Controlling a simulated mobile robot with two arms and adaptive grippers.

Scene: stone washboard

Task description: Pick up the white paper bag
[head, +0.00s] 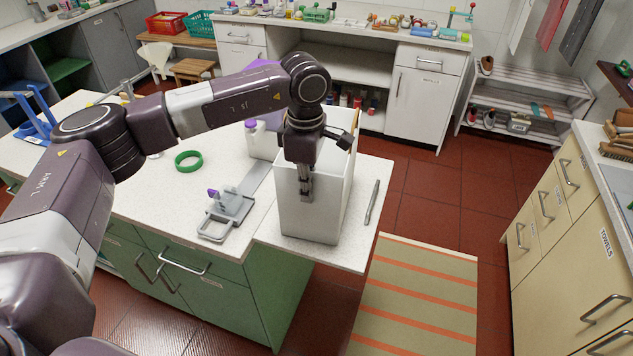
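The white paper bag (309,218) stands upright and open-topped on the right end of the white speckled counter (130,205). My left arm reaches over the counter from the left. My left gripper (306,190) points down at the bag, and its visible fingertip part overlaps the upper front wall. The gripper hides part of the bag's rim and front. I cannot tell whether a finger is inside the bag or whether the gripper is closed on the wall. My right gripper is not in view.
A grey metal tool (372,202) lies right of the bag. A grey stand (228,212), a green ring (188,161) and a white bottle with a purple cap (262,140) are to its left. A striped rug (418,300) lies on the red tile floor, right of the counter.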

